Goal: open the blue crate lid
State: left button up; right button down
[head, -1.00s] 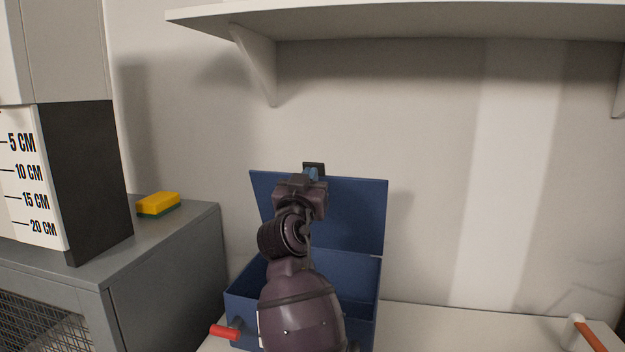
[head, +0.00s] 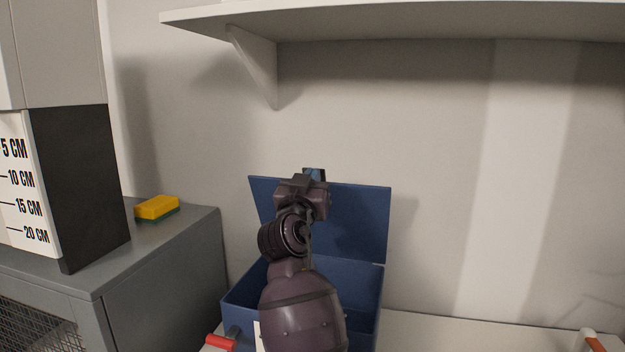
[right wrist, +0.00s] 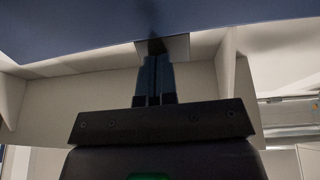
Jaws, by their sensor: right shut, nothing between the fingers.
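The blue crate (head: 247,297) stands on the white bench against the wall. Its blue lid (head: 358,218) is raised and stands nearly upright at the back of the crate. My right gripper (head: 314,174) is at the lid's top edge, its fingers largely hidden behind my wrist. In the right wrist view the fingers (right wrist: 155,72) are together with nothing between them, and the lid (right wrist: 80,28) spans the top of the picture. I cannot tell whether the fingertips touch the lid. My right arm hides much of the crate's inside and front. My left gripper is not in view.
A grey cabinet (head: 165,270) stands left of the crate, with a yellow-green sponge (head: 157,208) on top. A red-handled thing (head: 221,342) lies at the crate's front left. A white shelf (head: 400,22) overhangs above. The bench right of the crate (head: 450,330) is mostly clear.

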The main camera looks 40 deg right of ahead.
jog(key=shift+g+y, duration=0.4)
jog(key=shift+y, duration=0.1)
jog(key=w+d+r+p, duration=0.2)
jog(key=d+p, duration=0.1)
jog(key=shift+w+r, duration=0.1)
jog(key=shift+g+y, duration=0.6)
jog(key=shift+y, duration=0.1)
jog(key=p+x, duration=0.2)
jog(key=x, duration=0.5)
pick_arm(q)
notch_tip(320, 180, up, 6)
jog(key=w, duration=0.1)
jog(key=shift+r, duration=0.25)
pick_arm(e)
jog(key=shift+w, duration=0.1)
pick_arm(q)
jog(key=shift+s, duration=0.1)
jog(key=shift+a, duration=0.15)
pick_arm(e)
jog(key=shift+a, duration=0.15)
